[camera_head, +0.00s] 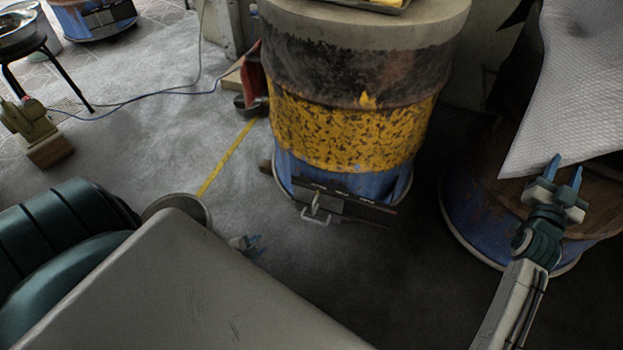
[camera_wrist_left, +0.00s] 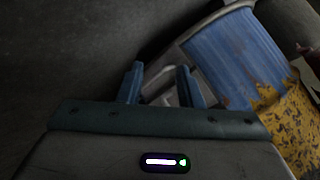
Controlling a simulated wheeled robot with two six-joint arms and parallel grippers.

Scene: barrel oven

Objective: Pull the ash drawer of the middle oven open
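The middle oven (camera_head: 345,135) is a barrel with a yellow, rust-flecked band and a blue base. Its dark ash drawer (camera_head: 350,206) sits low on the front, with a pale handle (camera_head: 316,216) at its left part. My left gripper (camera_head: 257,243) is low to the left of the handle, apart from it, with its fingers spread and empty. In the left wrist view the gripper (camera_wrist_left: 160,85) is open, and the handle (camera_wrist_left: 160,76) shows beyond and between the blue fingers. My right gripper (camera_head: 566,170) is open and empty at the right, in front of another barrel.
Another blue barrel (camera_head: 462,222) with a wooden top and a quilted pale sheet (camera_head: 570,85) stands at the right. A yellow strip (camera_head: 228,157) lies on the floor left of the oven. Dark floor in front of the drawer is clear.

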